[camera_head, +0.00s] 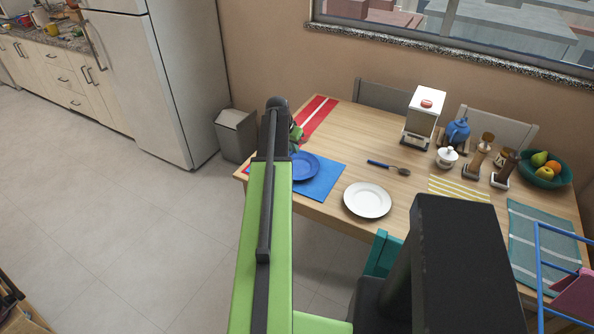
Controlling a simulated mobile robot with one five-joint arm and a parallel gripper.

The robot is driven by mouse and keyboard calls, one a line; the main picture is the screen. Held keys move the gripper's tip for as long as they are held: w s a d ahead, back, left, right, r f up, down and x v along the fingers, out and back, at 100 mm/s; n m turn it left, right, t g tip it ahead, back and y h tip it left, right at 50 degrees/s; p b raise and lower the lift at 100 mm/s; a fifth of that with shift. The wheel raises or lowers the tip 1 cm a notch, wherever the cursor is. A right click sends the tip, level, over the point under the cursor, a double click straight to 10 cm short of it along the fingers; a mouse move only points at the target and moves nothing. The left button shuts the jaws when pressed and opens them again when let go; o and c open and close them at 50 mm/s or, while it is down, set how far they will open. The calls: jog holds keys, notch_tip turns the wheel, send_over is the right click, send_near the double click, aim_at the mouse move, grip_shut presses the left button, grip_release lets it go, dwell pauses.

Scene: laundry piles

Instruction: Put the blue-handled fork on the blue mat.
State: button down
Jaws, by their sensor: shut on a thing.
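The blue mat (322,188) lies on the wooden table just right of my arm, with a blue plate (304,166) on it. My arm hides the mat's left side. A blue-handled utensil (380,164) lies on the table right of the mat; its head looks rounded, more like a spoon than a fork. My gripper (297,134) is mostly hidden behind the end of my arm; a small green and dark part shows above the plate. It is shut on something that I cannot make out. No clear fork shows.
A white plate (367,200) sits right of the mat. A red striped mat (318,118) lies at the back. A white dispenser (421,116), blue teapot (457,132), sugar bowl (447,157) and fruit bowl (545,176) stand to the right. Chairs surround the table.

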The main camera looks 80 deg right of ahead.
jog(key=shift+w+d+n, duration=0.2)
jog(key=shift+w+n, duration=0.05)
jog(key=shift+n, duration=0.05)
jog(key=w+d+f+b, duration=0.1)
jog(key=w+f+b, duration=0.1)
jog(key=w, duration=0.1)
jog(key=w+d+f+b, duration=0.2)
jog(key=w, duration=0.2)
jog(key=w+d+f+b, duration=0.1)
jog(key=w+f+b, duration=0.2)
jog(key=shift+w+d, duration=0.15)
jog(key=shift+d, duration=0.25)
jog(key=shift+w, duration=0.25)
notch_tip(320, 180, down, 4)
jog(key=b, duration=0.4)
jog(key=shift+f, duration=0.15)
jog(key=shift+r, duration=0.2)
jog(key=shift+f, duration=0.15)
jog(key=c, duration=1.5)
grip_release()
jog(key=shift+o, duration=0.2)
